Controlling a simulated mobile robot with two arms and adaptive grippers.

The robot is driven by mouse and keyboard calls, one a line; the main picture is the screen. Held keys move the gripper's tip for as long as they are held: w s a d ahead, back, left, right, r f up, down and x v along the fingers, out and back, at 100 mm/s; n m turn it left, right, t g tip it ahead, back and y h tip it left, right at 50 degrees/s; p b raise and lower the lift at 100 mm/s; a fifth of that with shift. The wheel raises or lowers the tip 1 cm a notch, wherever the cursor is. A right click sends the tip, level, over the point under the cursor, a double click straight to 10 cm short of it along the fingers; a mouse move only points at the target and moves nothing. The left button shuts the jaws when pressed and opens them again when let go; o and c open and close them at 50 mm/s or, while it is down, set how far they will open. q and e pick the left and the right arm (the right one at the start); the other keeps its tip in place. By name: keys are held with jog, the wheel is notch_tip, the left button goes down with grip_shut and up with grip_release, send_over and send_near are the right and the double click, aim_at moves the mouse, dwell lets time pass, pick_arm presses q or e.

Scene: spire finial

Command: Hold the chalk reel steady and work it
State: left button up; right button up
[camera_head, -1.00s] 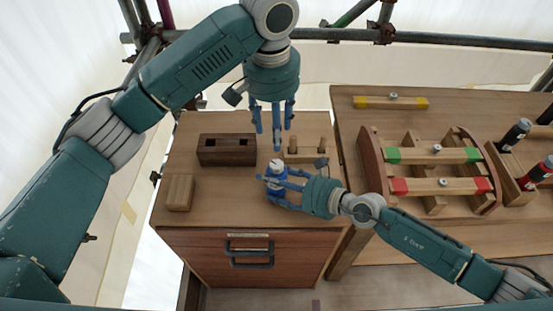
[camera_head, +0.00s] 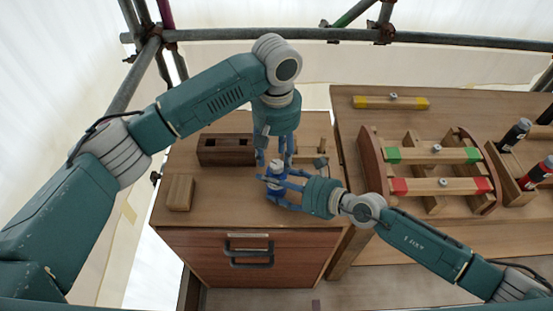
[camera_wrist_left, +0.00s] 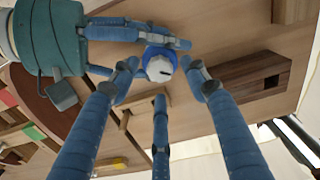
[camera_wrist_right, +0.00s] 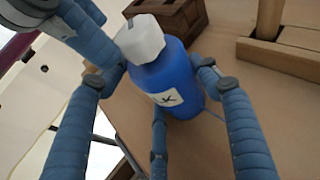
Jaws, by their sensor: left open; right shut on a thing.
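The chalk reel (camera_head: 275,182) is a blue bottle-shaped body with a pale faceted knob on top. It stands upright on the small wooden cabinet. My right gripper (camera_head: 284,188) is shut on its blue body from the right. The right wrist view shows the reel's blue side (camera_wrist_right: 178,80) with a white label, between the fingers. My left gripper (camera_head: 275,160) is open just above the reel, pointing down. In the left wrist view the knob (camera_wrist_left: 160,68) lies between the spread fingertips, with a dark mark on it. I cannot tell whether any left finger touches it.
A dark wooden block with holes (camera_head: 227,149) and a light wooden block (camera_head: 180,192) stand on the cabinet. A pegged wooden rack (camera_head: 310,158) is partly hidden behind my grippers. On the right table is a wooden frame (camera_head: 372,160) with green- and red-ended bars.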

pick_arm(q)
jog(key=shift+f, duration=1.1)
grip_shut()
jog(key=shift+m, duration=0.3)
jog(key=shift+m, duration=2.7)
grip_release()
